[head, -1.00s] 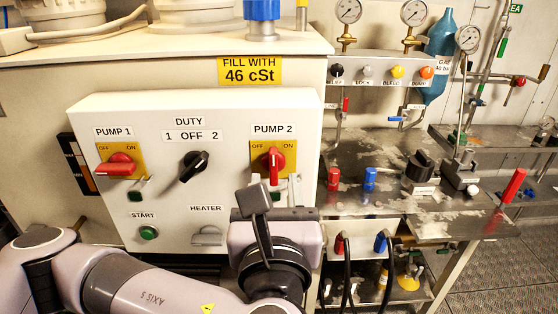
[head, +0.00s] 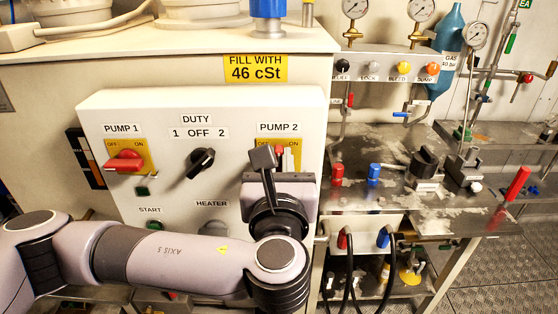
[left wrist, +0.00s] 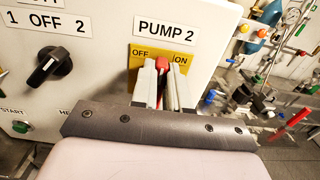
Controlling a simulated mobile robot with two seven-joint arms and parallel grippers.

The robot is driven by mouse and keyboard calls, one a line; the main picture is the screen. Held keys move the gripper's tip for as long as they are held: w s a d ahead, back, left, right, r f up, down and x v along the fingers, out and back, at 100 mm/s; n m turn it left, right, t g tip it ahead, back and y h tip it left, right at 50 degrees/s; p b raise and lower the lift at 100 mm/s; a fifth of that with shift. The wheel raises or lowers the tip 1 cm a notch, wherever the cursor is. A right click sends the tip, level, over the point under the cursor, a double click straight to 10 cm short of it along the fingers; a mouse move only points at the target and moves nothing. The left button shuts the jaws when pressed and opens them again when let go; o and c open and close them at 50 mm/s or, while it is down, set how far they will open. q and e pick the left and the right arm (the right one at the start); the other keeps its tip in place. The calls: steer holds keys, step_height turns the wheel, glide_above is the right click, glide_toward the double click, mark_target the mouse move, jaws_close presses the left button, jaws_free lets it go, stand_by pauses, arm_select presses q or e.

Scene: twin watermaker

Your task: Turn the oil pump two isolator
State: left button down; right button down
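The pump 2 isolator has a red handle on a yellow OFF/ON plate (head: 291,146) at the right of the white control panel. In the left wrist view its red handle (left wrist: 161,65) stands roughly upright between the fingers, below the PUMP 2 label. My left gripper (head: 288,160) is at the isolator, with one pale finger on each side of the handle. It also shows in the left wrist view (left wrist: 162,82). I cannot tell whether the fingers press on the handle. My wrist hides much of the isolator in the head view. My right gripper is not in view.
The pump 1 isolator (head: 125,161) has its red handle lying level. The black duty selector (head: 201,162) and green start button (head: 150,225) are on the same panel. A metal bench (head: 385,200) with valves and gauges stands at the right.

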arm_select(q)
steer(key=shift+f+n, duration=0.1)
steer(key=shift+n, duration=0.2)
steer(key=shift+a+f+n+b, duration=0.3)
steer(key=shift+n+b, duration=0.5)
steer(key=shift+n, duration=2.05)
steer(key=shift+a+f+n+b, duration=0.3)
steer(key=shift+n+b, duration=0.5)
steer(key=shift+n, duration=2.1)
steer(key=shift+a+f+n+b, duration=0.3)
steer(key=shift+n+b, duration=0.5)
steer(key=shift+n, duration=2.05)
steer(key=c, duration=1.1)
jaws_free()
steer(key=shift+s, duration=0.15)
